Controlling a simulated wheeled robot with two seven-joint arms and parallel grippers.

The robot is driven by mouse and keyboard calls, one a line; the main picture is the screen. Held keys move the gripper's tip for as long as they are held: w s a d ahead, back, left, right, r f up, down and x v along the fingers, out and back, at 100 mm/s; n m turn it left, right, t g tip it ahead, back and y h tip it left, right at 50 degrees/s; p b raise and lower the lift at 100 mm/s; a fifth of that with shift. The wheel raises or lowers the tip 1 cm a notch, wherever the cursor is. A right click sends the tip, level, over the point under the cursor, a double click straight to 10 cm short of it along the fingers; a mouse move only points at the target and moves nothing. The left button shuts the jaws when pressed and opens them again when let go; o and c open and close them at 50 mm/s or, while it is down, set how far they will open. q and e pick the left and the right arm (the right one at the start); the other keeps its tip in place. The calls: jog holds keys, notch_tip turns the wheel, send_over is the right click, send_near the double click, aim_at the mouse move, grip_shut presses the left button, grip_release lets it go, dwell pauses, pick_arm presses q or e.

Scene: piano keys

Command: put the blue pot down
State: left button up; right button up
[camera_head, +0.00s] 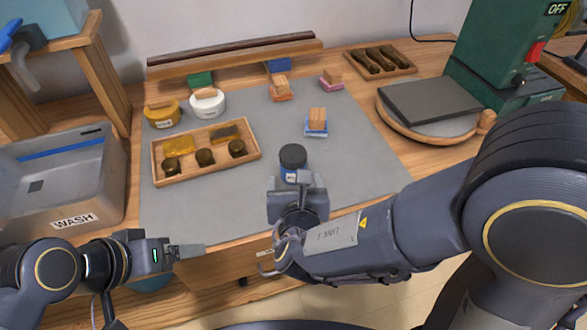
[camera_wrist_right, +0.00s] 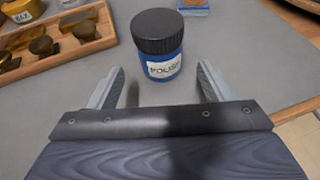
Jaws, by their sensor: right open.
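The blue pot (camera_head: 291,177) has a black lid and a white label. It stands upright on the grey mat (camera_head: 245,207), near its front. In the right wrist view the pot (camera_wrist_right: 160,62) is just beyond and between the fingertips. My right gripper (camera_head: 294,184) is open, with its fingers spread (camera_wrist_right: 160,82) and clear space inside them. The pot looks apart from both fingers. My left gripper (camera_head: 190,250) is at the table's front edge on the left; I cannot tell if its jaws are apart.
A wooden tray (camera_head: 207,175) with dark knobs and yellow blocks lies left of the pot. A blue-based block (camera_head: 317,122) stands behind it. A yellow pot (camera_head: 162,115) and a white pot (camera_head: 207,104) are at the back left. The mat's front left is clear.

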jog(key=v, duration=0.4)
jog(key=shift+s+r+p, duration=0.1)
jog(key=shift+s+p, duration=0.2)
jog(key=d+m+h, duration=0.1)
jog(key=d+m, duration=0.1)
jog(key=d+m+g+h, duration=0.1)
jog(key=d+m, duration=0.1)
jog(key=d, duration=0.1)
jog(key=d+m+h, duration=0.1)
jog(key=d+m, duration=0.1)
jog(key=d, duration=0.1)
jog(key=shift+w+g, duration=0.4)
jog(key=s+d+f+m+g, duration=0.1)
jog(key=s+d+m+g, duration=0.3)
jog(key=d+m, duration=0.35)
jog(key=s+d+f+m+g, duration=0.2)
jog(key=s+d+m+g, duration=0.15)
jog(key=d+m, duration=0.4)
jog(key=s+a+r+m+t+y, duration=0.1)
jog(key=s+a+r+m+y, duration=0.2)
jog(key=m, duration=1.4)
jog(key=s+r+y, duration=0.2)
jog(key=s+y, duration=0.1)
jog(key=shift+m, duration=0.3)
jog(key=shift+s+t, duration=0.1)
jog(key=shift+t, duration=0.15)
notch_tip(320, 180, up, 10)
jog(key=p, duration=0.9)
jog(key=shift+f, duration=0.25)
